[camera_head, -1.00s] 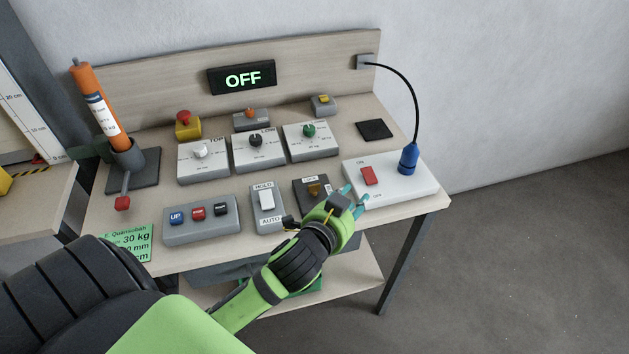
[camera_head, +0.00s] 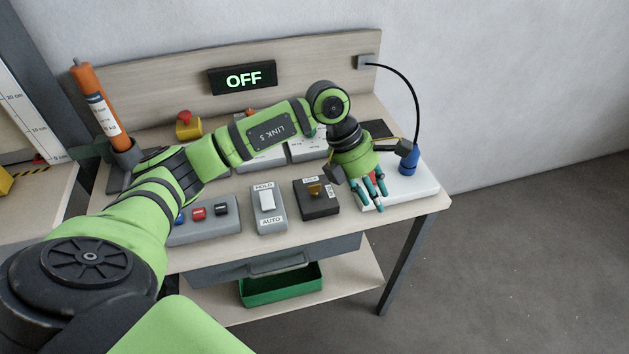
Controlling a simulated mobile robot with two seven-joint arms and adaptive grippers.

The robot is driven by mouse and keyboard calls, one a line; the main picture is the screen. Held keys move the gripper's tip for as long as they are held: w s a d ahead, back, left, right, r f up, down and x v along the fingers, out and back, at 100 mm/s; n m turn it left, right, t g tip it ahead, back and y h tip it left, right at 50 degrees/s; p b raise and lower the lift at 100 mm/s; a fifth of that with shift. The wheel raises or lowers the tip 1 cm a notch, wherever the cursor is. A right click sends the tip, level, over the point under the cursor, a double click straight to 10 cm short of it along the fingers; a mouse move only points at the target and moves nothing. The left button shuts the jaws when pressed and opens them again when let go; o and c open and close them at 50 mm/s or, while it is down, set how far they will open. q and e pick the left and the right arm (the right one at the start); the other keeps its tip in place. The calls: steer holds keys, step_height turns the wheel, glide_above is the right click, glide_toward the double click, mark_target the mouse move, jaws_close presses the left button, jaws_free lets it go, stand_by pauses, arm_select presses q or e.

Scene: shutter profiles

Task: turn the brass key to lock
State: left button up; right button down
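The brass key (camera_head: 314,190) sits in a dark lock box (camera_head: 319,208) with small white labels, near the front of the bench. My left gripper (camera_head: 374,201) is to the right of the key, apart from it, with its teal fingers pointing down over the white switch box (camera_head: 415,190). The fingers look spread. Red shows between them, where the red rocker switch is; whether they touch it I cannot tell. My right gripper is not in view.
A display (camera_head: 242,78) on the back panel reads OFF. A HOLD/AUTO switch box (camera_head: 268,222) stands left of the lock box, a button box (camera_head: 230,232) further left. A blue plug (camera_head: 409,165) with a black cable rises at the right.

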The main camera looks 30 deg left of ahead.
mark_target(314, 191)
arm_select(q)
steer(key=a+r+n+g+y, duration=0.15)
steer(key=a+y, duration=0.45)
steer(key=a, duration=0.8)
steer(key=shift+t, duration=0.25)
step_height(314, 191, down, 5)
steer(key=shift+s+f+p, duration=0.1)
steer(key=shift+f+p, duration=0.05)
steer(key=shift+p, duration=0.95)
steer(key=shift+f, duration=0.7)
jaws_close()
